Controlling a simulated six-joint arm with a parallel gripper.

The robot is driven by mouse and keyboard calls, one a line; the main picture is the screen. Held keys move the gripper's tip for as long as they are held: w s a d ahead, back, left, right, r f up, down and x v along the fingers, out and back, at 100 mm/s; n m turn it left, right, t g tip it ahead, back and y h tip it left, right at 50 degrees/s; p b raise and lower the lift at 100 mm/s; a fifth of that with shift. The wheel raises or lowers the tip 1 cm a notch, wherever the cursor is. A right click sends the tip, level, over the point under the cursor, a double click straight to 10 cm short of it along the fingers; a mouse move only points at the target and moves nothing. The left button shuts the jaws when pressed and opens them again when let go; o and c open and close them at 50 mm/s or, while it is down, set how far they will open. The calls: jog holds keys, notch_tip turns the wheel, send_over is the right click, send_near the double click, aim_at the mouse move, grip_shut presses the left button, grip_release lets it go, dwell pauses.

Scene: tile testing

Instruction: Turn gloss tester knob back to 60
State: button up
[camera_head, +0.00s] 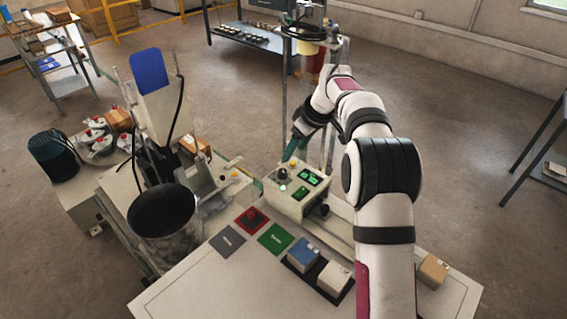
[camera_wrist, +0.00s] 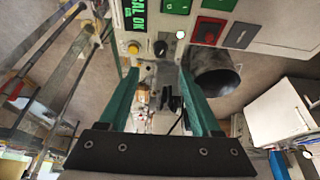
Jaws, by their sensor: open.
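The gloss tester looks to be the pale box (camera_head: 292,205) with green-lit displays on its sloped top. In the wrist view its panel (camera_wrist: 149,33) has a green display (camera_wrist: 135,14) reading "CAL OK", a round dark knob (camera_wrist: 160,48), a yellow button (camera_wrist: 133,47) and a small white light (camera_wrist: 180,34). The knob's pointer and scale are too small to read. My gripper (camera_head: 290,152) is above the back left of the box. In the wrist view its two green fingers (camera_wrist: 158,74) are spread and empty, with the knob showing beyond the gap between them.
A red tile (camera_head: 251,219), green tile (camera_head: 275,238) and grey tile (camera_head: 227,240) lie on the table (camera_head: 200,292). Blue and white boxes sit in a black tray (camera_head: 316,279) in front. A dark bin (camera_head: 165,215) stands left.

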aim_at(283, 171)
jog(key=x, duration=1)
jog(key=shift+w+a+f, duration=0.1)
jog(key=shift+a+f, duration=0.05)
jog(key=shift+f, duration=0.15)
grip_shut()
